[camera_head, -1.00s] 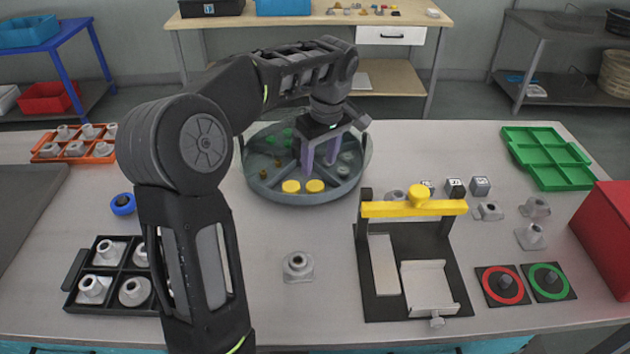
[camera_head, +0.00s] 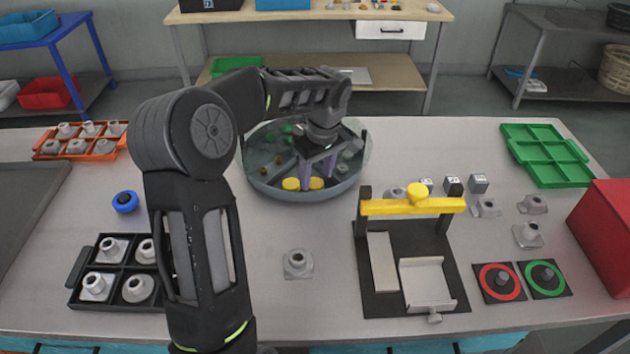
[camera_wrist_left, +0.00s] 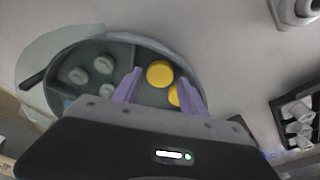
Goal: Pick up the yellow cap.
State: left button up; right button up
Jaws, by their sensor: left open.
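Two round yellow caps, the left one (camera_head: 291,184) and the right one (camera_head: 316,184), lie in the near compartment of the round grey divided tray (camera_head: 262,190). My left gripper (camera_head: 316,172) is open and points down over this part of the tray, its purple fingers close to the caps. In the left wrist view, one yellow cap (camera_wrist_left: 160,73) shows between the open fingertips (camera_wrist_left: 161,77). The other cap (camera_wrist_left: 175,96) is partly hidden by a finger and the gripper body. Neither cap is gripped. My right gripper is not in view.
Right of the tray stands a black fixture with a yellow bar (camera_head: 385,208). Green and grey parts lie in other tray compartments. A grey part (camera_head: 298,264) stands on the open table in front. A black crate (camera_head: 112,268) is at front left.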

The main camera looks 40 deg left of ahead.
pick_arm(q)
jog(key=shift+a+f, duration=0.1)
jog(key=shift+f, duration=0.75)
jog(key=c, duration=1.1)
